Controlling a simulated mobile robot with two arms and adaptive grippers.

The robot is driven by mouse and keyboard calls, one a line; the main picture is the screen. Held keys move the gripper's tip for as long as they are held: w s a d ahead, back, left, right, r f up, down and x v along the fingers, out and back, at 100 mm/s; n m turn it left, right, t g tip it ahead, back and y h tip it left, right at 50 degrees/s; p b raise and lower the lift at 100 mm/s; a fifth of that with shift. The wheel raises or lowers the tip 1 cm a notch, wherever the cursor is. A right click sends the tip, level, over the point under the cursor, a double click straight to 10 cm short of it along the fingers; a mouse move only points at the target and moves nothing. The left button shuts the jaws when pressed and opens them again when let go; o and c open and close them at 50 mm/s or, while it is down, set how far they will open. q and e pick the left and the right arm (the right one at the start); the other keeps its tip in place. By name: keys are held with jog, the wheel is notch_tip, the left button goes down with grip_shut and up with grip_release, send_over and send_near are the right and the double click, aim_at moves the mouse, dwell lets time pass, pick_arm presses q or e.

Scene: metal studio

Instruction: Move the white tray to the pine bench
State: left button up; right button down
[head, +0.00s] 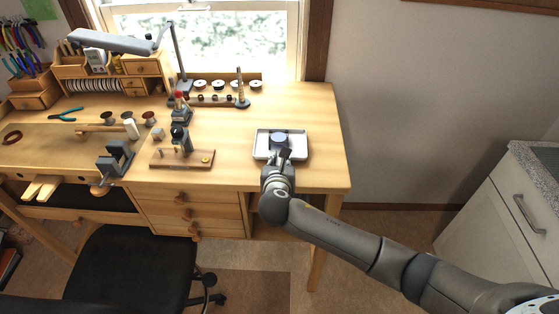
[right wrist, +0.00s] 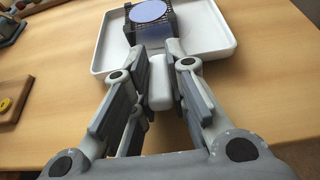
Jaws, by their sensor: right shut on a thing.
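The white tray (head: 262,146) is at the right part of the pale wooden bench (head: 318,120). It looks level; I cannot tell whether it rests on the top or is just above it. In the right wrist view the tray (right wrist: 215,42) has a low rim and a white grip (right wrist: 160,85) on its near side. It carries a dark mesh holder (right wrist: 165,25) with a bluish round disc. My right gripper (head: 282,160) is shut on the tray by this near grip, with its fingers on either side. My left gripper is not in view.
A small wooden stand with a tool (head: 182,158) is left of the tray. A rack of discs (head: 215,98) stands at the back under the window. A black stool (head: 135,260) is in front. A grey-topped cabinet (head: 500,210) is at right. Bare bench top lies around the tray.

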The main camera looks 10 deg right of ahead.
jog(key=shift+f, duration=0.2)
jog(key=c, duration=1.4)
grip_release()
jog(key=shift+s+f, duration=0.1)
jog(key=shift+f, duration=0.1)
jog(key=shift+r, duration=0.25)
jog(key=v, duration=0.8)
jog(key=r+b+v, duration=0.1)
jog(key=v, duration=0.3)
